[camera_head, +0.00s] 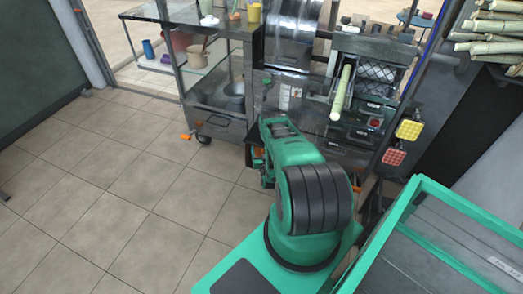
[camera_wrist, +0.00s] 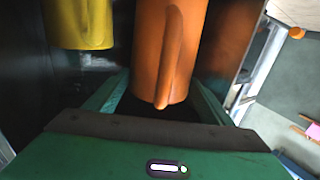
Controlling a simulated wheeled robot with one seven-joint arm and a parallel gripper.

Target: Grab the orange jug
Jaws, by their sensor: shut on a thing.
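The orange jug (camera_wrist: 168,45) fills the upper middle of the wrist view, with a long ridge, apparently its handle, running down the side facing the camera. My gripper (camera_wrist: 157,98) has its green fingers on either side of the jug's lower part and is shut on it. The contact faces of the fingers are partly hidden.
A yellow container (camera_wrist: 78,24) hangs or stands left of the jug, and a darker orange surface (camera_wrist: 228,38), perhaps a reflection, is at right. The steel press (camera_head: 345,100) and wheeled cart (camera_head: 215,95) stand ahead. A green-framed bin (camera_head: 440,200) is at right. Floor at left is clear.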

